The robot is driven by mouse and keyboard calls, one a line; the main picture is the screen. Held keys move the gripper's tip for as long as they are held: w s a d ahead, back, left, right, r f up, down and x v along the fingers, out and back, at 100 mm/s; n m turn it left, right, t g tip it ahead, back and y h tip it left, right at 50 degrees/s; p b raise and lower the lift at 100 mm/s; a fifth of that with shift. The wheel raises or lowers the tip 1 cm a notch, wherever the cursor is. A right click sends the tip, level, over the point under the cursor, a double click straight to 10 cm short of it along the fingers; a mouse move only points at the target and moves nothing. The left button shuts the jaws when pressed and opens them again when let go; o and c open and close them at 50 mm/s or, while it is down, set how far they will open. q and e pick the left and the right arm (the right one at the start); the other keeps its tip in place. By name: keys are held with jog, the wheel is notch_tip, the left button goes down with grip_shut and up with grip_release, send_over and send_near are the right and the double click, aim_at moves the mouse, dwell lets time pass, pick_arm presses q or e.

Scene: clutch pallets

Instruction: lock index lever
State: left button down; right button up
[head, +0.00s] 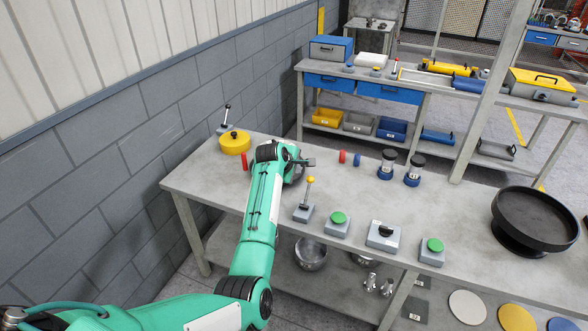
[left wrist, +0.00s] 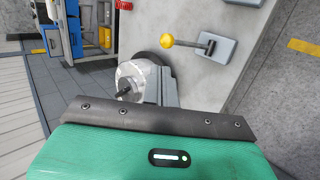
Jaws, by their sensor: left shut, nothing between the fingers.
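A lever with a yellow knob (head: 310,180) rises nearly upright from a small grey base (head: 303,214) on the workbench. In the left wrist view, its yellow knob (left wrist: 166,41) stands out to the left of its grey base (left wrist: 216,46). My left gripper (head: 308,162) is shut and empty, just behind and above the knob in the head view, apparently apart from it. Its grey fingers (left wrist: 168,88) show below the knob in the wrist view. My right gripper is out of view.
Two green buttons (head: 338,218) (head: 434,246) and a black-knobbed switch box (head: 384,234) stand right of the lever. A yellow round part (head: 234,143) and a second lever (head: 227,113) are by the wall. A large black dish (head: 535,212) occupies the right.

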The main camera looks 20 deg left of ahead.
pick_arm(q)
jog(key=shift+v, duration=1.05)
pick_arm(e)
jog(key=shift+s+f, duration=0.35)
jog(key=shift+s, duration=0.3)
pick_arm(q)
jog(key=shift+r, duration=0.1)
jog(key=shift+w, duration=0.1)
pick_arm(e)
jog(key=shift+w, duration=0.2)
